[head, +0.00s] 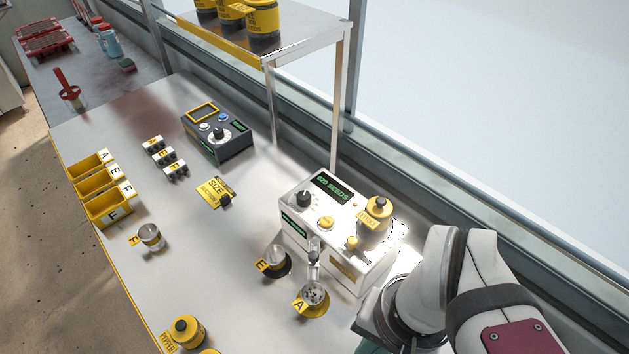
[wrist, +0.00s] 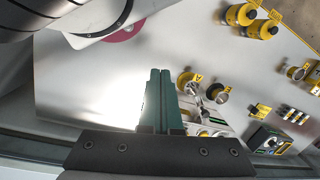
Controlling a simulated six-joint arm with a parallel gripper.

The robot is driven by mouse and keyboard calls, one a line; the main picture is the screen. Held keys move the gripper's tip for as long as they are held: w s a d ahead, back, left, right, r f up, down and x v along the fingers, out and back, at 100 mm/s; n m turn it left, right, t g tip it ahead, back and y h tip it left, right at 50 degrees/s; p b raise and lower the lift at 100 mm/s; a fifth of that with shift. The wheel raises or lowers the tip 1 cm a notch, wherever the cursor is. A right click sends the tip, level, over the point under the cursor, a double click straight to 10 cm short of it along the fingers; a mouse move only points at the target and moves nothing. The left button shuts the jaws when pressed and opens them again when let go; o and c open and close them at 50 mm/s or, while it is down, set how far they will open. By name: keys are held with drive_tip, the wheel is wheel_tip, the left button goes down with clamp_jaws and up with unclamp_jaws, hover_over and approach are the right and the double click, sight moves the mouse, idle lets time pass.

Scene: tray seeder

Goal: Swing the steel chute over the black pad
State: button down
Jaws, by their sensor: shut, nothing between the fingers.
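The steel chute (head: 314,262) sticks out from the front of the white seeder (head: 338,262), its lower end by the cup labelled A (head: 315,292) on the yellow pad (head: 318,312). The black pad (head: 286,271) lies left of it, under the cup labelled E (head: 275,255). In the wrist view, cup A (wrist: 186,82) and cup E (wrist: 217,92) show just right of my gripper (wrist: 160,72). The chute (wrist: 203,110) is small there. My gripper's green fingers are together and empty, apart from the chute. In the head view the fingertips are out of sight.
A yellow-capped jar (head: 378,212) sits on the seeder. Pepper jars (head: 188,331) stand at the front edge. Cup F (head: 149,236), yellow bins (head: 108,210) and a dark control box (head: 217,135) are left. A shelf (head: 290,42) stands behind.

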sight(313, 255)
drive_tip(key=c, duration=1.4)
unclamp_jaws()
drive_tip(key=shift+w+r, duration=0.15)
drive_tip(key=shift+w, duration=0.05)
drive_tip(key=o, duration=0.5)
drive_tip(key=w+r+n, duration=0.1)
drive_tip(key=w, duration=0.2)
drive_tip(key=w+a+r+n, duration=0.1)
drive_tip(key=w, duration=0.2)
drive_tip(key=w+a+r+n, duration=0.1)
drive_tip(key=w+r+n, duration=0.1)
drive_tip(key=w, duration=0.1)
drive_tip(key=shift+w+h, duration=0.2)
drive_tip(key=shift+h, duration=0.2)
drive_tip(key=shift+o, duration=1)
drive_tip(key=w+a+r+n+h, duration=0.1)
drive_tip(key=w+a+n, duration=0.3)
drive_tip(key=w, duration=0.6)
drive_tip(key=shift+a, duration=0.55)
wheel_tip(313, 255, down, 15)
drive_tip(key=shift+r, duration=0.2)
drive_tip(key=shift+w+f, duration=0.1)
drive_tip(key=shift+f, duration=0.25)
clamp_jaws()
